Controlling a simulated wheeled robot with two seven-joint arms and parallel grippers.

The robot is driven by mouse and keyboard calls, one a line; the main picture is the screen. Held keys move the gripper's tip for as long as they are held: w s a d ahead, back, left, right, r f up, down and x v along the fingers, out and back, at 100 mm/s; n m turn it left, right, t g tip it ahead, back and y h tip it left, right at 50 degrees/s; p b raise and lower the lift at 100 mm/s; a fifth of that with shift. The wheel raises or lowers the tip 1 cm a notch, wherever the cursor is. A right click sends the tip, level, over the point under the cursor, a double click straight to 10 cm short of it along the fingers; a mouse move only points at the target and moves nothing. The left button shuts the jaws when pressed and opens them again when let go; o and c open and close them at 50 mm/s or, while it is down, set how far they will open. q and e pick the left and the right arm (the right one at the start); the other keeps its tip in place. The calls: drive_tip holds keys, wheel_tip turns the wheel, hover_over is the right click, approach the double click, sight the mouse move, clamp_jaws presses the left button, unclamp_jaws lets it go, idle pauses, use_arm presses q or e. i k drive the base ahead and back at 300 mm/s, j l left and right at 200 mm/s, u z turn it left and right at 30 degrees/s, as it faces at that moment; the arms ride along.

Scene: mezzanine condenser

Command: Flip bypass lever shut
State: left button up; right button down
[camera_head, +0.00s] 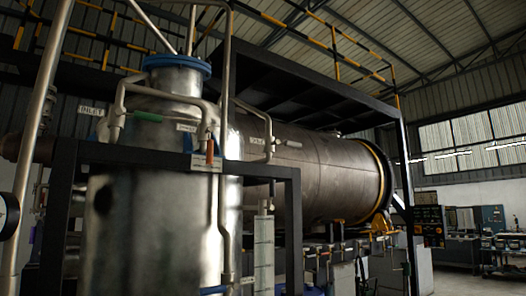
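No lever can be read for certain as the bypass lever. A small orange-red handle (209,151) hangs upright on the pipework in front of the steel vessel, just above a small white plate (205,163) whose text is too small to read. A green handle (148,116) lies nearly level on the pipe to its left. Another white tag (186,127) sits between them, also unreadable. Neither of my grippers shows in the head view, so nothing is seen touching either handle.
A shiny steel vessel (150,225) with a blue top flange (177,64) fills the left front. A dark frame (293,230) stands around it. A large horizontal cylinder (325,175) lies behind.

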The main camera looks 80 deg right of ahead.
sight(209, 142)
drive_tip(key=z, duration=2.35)
